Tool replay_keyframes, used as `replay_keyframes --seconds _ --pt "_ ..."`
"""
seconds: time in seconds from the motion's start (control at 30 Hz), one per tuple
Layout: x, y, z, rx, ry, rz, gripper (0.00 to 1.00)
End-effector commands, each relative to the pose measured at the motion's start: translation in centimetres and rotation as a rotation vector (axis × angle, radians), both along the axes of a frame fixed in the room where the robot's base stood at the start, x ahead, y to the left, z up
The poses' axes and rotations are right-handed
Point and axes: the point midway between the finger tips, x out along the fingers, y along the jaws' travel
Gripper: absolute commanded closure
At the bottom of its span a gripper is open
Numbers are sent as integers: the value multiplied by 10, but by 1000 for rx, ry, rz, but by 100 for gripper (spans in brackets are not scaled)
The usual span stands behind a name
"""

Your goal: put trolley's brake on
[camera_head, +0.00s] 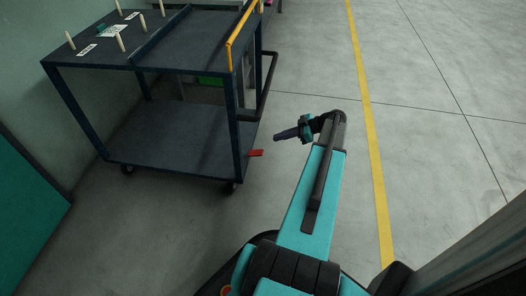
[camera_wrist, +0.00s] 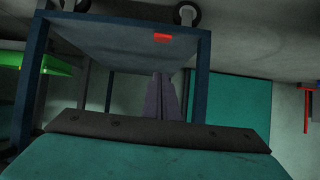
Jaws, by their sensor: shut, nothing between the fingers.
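The dark blue trolley (camera_head: 170,137) stands upright at the left in the head view, with black wheels at its lower corners. A small red brake pedal (camera_head: 256,153) sticks out low at its right end. In the wrist view, which looks upside down, the red pedal (camera_wrist: 162,38) shows near the trolley's shelf edge (camera_wrist: 130,25). My gripper (camera_head: 277,135) points left toward the trolley, just right of the pedal in the head view and apart from it. Its fingers (camera_wrist: 163,78) are shut with nothing between them. How far they are from the pedal is hard to tell.
A yellow bar (camera_head: 243,35) and a dark push handle (camera_head: 272,85) are at the trolley's right end. Pegs (camera_head: 120,42) stand on its top. A teal panel (camera_head: 25,200) is at the left. Floor right of the trolley is clear, with a yellow line (camera_head: 370,120).

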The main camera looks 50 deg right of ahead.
Motion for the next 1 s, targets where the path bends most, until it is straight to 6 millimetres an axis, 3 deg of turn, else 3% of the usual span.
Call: replay_keyframes --seconds 0.57,1.0 --pt "-3 -7 -1 -10 -15 -6 100" --pt "30 15 -28 -9 -15 -7 100"
